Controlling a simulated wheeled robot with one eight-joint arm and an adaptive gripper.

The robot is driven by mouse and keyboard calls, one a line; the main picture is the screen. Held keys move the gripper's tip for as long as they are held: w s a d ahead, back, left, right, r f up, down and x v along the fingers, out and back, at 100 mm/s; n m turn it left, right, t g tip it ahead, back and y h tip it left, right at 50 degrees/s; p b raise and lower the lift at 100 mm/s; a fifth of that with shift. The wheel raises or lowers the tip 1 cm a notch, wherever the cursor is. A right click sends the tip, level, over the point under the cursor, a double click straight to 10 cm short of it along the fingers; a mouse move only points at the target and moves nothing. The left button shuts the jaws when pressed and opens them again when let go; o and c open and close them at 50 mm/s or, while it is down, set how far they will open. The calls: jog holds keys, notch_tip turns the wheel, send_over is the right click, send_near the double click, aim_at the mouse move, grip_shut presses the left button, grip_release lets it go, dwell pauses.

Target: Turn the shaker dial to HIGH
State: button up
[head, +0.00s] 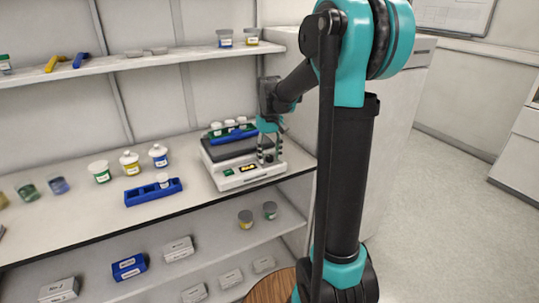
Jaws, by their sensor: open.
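The shaker (250,178) is a white box with a dark top plate near the right end of the bench. A rack with several white-capped vials (230,130) sits on its top. Its front panel has a green patch and a small lit yellow display (248,168). My gripper (268,155) is at the right part of the shaker's front, pointing down, with its fingers open. The dial is hidden or too small to make out there, and I cannot tell whether the fingers are around it or touching it.
A blue rack (140,193) with one white-capped vial stands left of the shaker. Several capped jars (130,163) stand behind it. A shelf (130,62) runs above the bench, and a lower shelf (210,252) holds boxes and jars. A white cabinet (395,120) stands right of the bench.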

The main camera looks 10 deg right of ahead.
grip_shut()
jog(key=shift+m, duration=0.5)
jog(key=m, duration=0.5)
jog(key=shift+m, duration=0.3)
jog(key=m, duration=0.5)
jog(key=shift+m, duration=0.4)
grip_release()
